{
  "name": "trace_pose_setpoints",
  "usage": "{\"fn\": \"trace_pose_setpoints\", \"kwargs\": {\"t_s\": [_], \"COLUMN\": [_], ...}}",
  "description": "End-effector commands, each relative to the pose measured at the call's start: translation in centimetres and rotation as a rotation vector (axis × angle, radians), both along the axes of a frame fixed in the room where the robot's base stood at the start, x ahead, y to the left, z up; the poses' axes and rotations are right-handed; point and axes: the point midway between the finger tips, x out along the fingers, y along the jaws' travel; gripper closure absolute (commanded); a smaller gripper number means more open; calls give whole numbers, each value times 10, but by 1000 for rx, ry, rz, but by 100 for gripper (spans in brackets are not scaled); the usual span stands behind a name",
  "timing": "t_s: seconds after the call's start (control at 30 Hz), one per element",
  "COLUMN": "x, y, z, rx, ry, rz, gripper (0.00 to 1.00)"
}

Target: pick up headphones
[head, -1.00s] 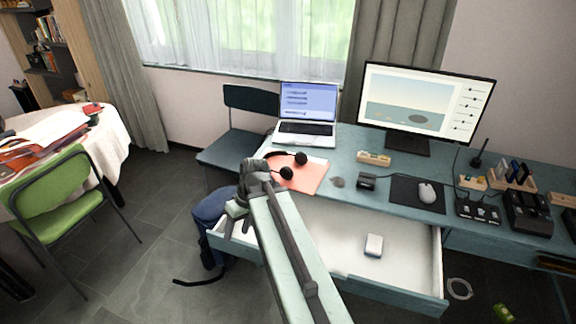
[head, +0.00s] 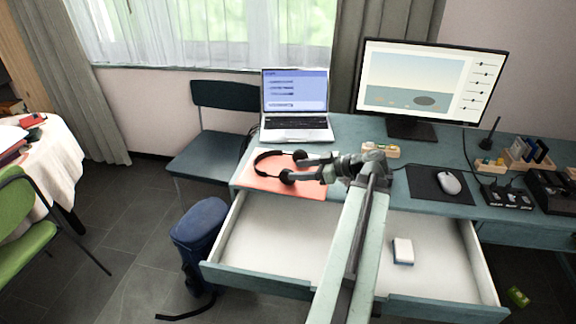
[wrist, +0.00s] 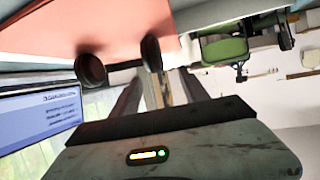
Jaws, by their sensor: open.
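Black headphones (head: 287,177) lie on a salmon-coloured sheet (head: 308,190) on the desk. Their band curves to the left and the two ear cups face right. My gripper (head: 308,168) is open in the head view, just right of the ear cups, its fingers pointing left towards them. The wrist view shows two dark rounded ear cups (wrist: 90,69) near the finger ends, with the sheet (wrist: 110,25) behind. I cannot tell whether a finger touches a cup.
A laptop (head: 295,128) stands behind the headphones and a monitor (head: 420,85) to the right. A small wooden block holder (head: 381,150) is near my wrist. An open drawer (head: 270,240) juts out below, holding a white box (head: 403,250). A blue bag (head: 200,222) stands left.

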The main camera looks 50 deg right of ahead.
Motion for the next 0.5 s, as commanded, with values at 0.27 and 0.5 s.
{"fn": "trace_pose_setpoints", "kwargs": {"t_s": [0.27, 0.5], "x": [17, 44], "y": [2, 7], "z": [-10, -24], "rx": [0, 0], "ry": [1, 2], "rz": [-11, -11], "gripper": [47, 47]}}
